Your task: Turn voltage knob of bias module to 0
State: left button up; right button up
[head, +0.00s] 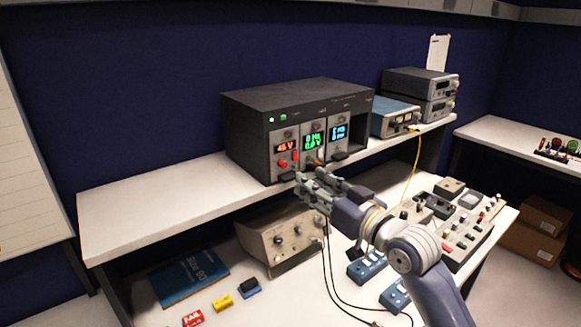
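A black instrument rack (247,128) stands on the white shelf. Its front holds three modules with lit displays: red (286,148), green (313,140) and blue (338,132). The red display seems to read about 46 V; the module labels are too small to read, so I cannot tell which is the bias module. A red knob (283,163) shows under the red display. My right gripper (308,178) is at the lower front of the rack, below the green display, and hides part of that module's lower panel. I cannot tell whether its fingers touch a knob. My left gripper is out of view.
The white shelf (150,205) has free room left of the rack. A blue-grey instrument (393,120) and stacked dark units (420,90) stand to the right.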

aim_at(285, 165)
jog(key=p+x, duration=0.2)
jog(key=x, duration=0.7)
jog(key=shift+p, duration=0.3)
jog(key=shift+s, duration=0.1)
grip_shut()
